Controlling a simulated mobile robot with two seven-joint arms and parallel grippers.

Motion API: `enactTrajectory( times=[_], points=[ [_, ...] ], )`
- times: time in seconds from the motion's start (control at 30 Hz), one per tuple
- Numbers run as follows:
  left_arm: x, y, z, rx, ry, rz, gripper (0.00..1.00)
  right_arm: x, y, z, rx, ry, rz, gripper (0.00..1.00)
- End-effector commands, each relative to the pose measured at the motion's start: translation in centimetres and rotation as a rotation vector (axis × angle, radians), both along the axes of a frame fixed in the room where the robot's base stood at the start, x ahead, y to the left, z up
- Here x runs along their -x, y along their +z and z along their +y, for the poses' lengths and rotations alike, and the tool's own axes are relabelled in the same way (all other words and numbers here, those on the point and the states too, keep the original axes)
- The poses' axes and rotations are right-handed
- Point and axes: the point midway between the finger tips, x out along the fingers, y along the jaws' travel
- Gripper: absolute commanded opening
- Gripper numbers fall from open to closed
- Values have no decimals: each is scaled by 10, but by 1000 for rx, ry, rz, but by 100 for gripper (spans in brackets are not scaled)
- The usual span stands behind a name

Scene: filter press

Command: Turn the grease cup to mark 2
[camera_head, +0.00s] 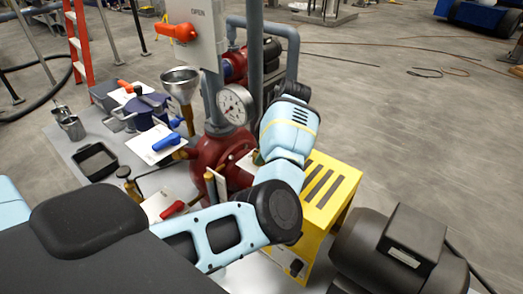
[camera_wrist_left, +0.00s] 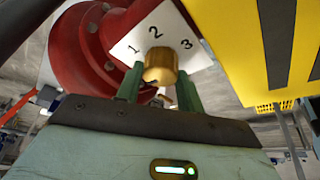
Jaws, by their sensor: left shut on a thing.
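The brass grease cup (camera_wrist_left: 160,66) shows in the left wrist view, in front of a white plate (camera_wrist_left: 155,35) marked 1, 2 and 3. The 2 lies just above the cup; I cannot tell which mark the cup is set to. My left gripper (camera_wrist_left: 160,92) has its green fingers on either side of the cup and is shut on it. In the head view my left gripper (camera_head: 257,158) is at the red pump body (camera_head: 208,165), beside the yellow guard (camera_head: 330,185). There the cup is hidden by my wrist. My right gripper is not in view.
A pressure gauge (camera_head: 235,104) and a metal funnel (camera_head: 181,84) stand close by. Blue (camera_head: 166,141) and red (camera_head: 173,209) valve handles lie to the left. A black tray (camera_head: 96,161) sits on the bench. A dark motor (camera_head: 400,250) is at the lower right.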

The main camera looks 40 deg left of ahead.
Motion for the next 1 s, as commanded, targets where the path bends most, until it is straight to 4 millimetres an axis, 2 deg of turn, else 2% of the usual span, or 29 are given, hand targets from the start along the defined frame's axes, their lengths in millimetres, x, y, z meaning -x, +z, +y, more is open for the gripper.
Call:
enactTrajectory(
  times=[1.0],
  points=[
    [0,1,0,0,-1,0,15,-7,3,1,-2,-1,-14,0]
  ],
)
